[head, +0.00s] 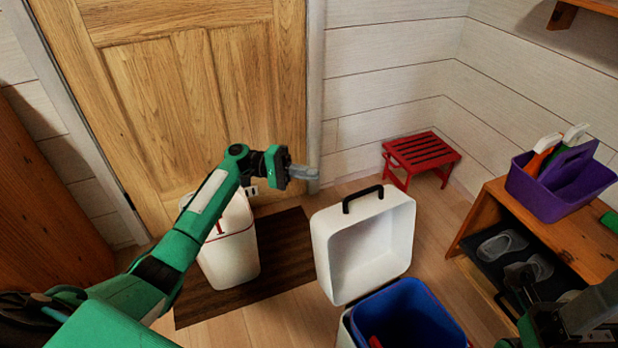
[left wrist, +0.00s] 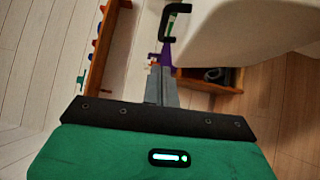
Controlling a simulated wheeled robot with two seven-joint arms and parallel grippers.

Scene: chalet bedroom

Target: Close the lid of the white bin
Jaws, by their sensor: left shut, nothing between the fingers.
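The white bin with the raised lid stands at the bottom centre of the head view; only a sliver of its white wall (head: 345,330) shows beside a blue inside (head: 410,315). Its white lid (head: 370,250) stands up open, hollow side towards me, with a black handle (head: 362,196) on its top edge. My left gripper (head: 312,173) is shut and empty, up and left of the lid, apart from it. In the left wrist view the lid (left wrist: 230,30) is at upper right, beyond the shut fingers (left wrist: 160,78). My right gripper (head: 595,310) is partly in view at lower right.
A second white bin (head: 230,262) stands on a dark mat (head: 285,260), partly behind my left arm. A red stool (head: 424,152) is by the wall. A wooden shelf (head: 570,235) at right bears a purple caddy (head: 560,185). A wooden door (head: 170,90) is behind.

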